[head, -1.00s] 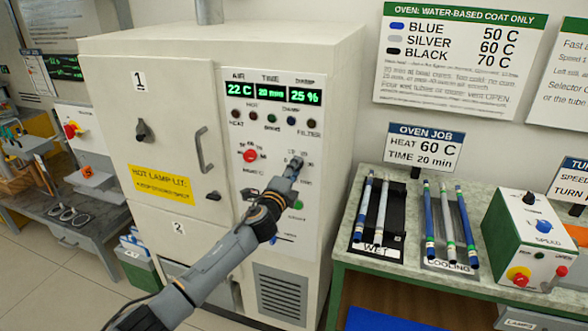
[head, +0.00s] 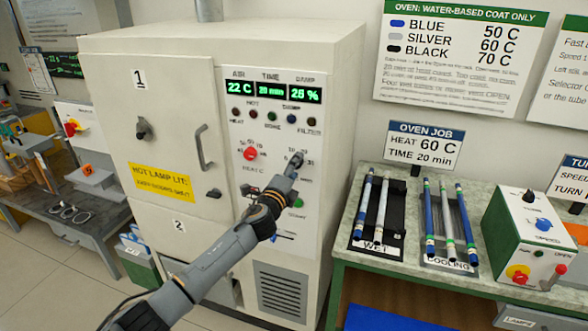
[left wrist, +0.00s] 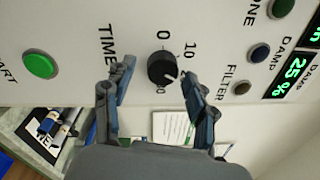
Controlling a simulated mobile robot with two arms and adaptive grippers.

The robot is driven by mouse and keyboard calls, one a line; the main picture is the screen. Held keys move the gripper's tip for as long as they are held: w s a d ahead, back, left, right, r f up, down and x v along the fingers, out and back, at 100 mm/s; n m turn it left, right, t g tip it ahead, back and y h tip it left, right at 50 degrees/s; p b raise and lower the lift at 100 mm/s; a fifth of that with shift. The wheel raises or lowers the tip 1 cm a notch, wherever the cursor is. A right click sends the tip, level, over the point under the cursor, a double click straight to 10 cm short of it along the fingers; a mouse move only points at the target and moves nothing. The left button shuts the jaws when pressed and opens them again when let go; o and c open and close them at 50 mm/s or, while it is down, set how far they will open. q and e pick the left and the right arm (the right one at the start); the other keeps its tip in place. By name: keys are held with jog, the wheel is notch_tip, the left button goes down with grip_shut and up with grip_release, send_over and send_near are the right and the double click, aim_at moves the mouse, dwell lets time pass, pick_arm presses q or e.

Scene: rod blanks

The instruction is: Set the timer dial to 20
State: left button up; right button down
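Labels 0 and 10 show; another, partly hidden, ends in 0. My left gripper (left wrist: 156,72) is open, with one finger on each side of the dial and a visible gap to it. In the head view the gripper (head: 293,167) covers most of the dial. The TIME display (head: 270,91) reads 20 min. My right gripper is not in view.
The oven (head: 220,50) has a red heat knob (head: 250,153) left of the gripper and a green START button (left wrist: 39,65) below the dial. A bench (head: 350,255) with rod trays and a green speed box (head: 520,235) stands to the right.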

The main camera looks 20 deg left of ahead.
pick_arm(q)
jog(key=s, duration=1.2)
jog(key=shift+a+f, duration=0.3)
jog(key=shift+a, duration=0.1)
jog(key=shift+f, duration=0.1)
